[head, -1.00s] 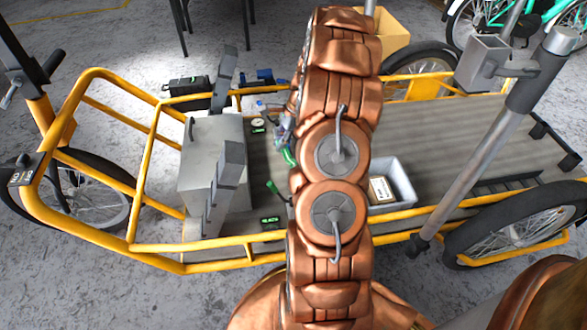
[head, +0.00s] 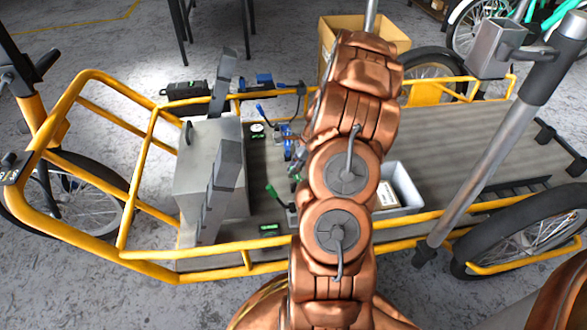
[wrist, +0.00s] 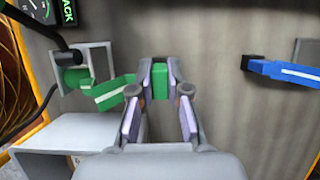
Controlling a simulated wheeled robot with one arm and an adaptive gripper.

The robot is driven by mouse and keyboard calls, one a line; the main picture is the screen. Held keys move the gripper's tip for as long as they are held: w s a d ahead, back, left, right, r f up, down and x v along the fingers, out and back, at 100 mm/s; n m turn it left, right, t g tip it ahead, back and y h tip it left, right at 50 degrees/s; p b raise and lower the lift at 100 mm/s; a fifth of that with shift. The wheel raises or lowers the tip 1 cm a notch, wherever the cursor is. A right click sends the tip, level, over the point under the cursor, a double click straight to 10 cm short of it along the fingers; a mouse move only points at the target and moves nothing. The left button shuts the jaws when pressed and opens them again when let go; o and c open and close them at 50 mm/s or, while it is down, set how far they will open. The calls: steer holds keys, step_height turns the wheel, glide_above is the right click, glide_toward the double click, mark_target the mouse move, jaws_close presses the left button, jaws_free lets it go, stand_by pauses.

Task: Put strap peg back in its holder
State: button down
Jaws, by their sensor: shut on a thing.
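In the wrist view my gripper (wrist: 160,106) is shut on a green peg-like piece (wrist: 160,72), pinched between its two pads over the grey deck. To its left a grey square bracket (wrist: 99,62) has a green round end (wrist: 75,79) and a green bar with a pale stripe (wrist: 113,92) beside it. I cannot tell whether these join the held piece. A blue bar (wrist: 285,70) by a grey plate (wrist: 307,53) is at the right, apart from my gripper. In the head view my arm mostly hides the gripper; a green handle (head: 273,194) shows left of it.
The yellow bike frame (head: 120,255) rings the deck. A grey metal box (head: 193,155) with upright plates stands left. A gauge (head: 257,128) and a green-lit label (head: 270,229) sit on the deck. A pale bin (head: 407,187) is right of my arm; a post (head: 480,190) crosses the right.

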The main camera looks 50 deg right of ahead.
steer(key=shift+f+b, duration=0.85)
steer(key=shift+f, duration=0.25)
steer(key=shift+r+p, duration=0.1)
steer(key=shift+p, duration=1.35)
stand_by(0.4)
steer(key=shift+f+p, duration=0.5)
steer(key=shift+f, duration=1.1)
stand_by(0.8)
steer(key=c, duration=1.1)
jaws_free()
steer(key=shift+o, duration=0.2)
steer(key=v, duration=1.2)
steer(key=shift+a, duration=0.1)
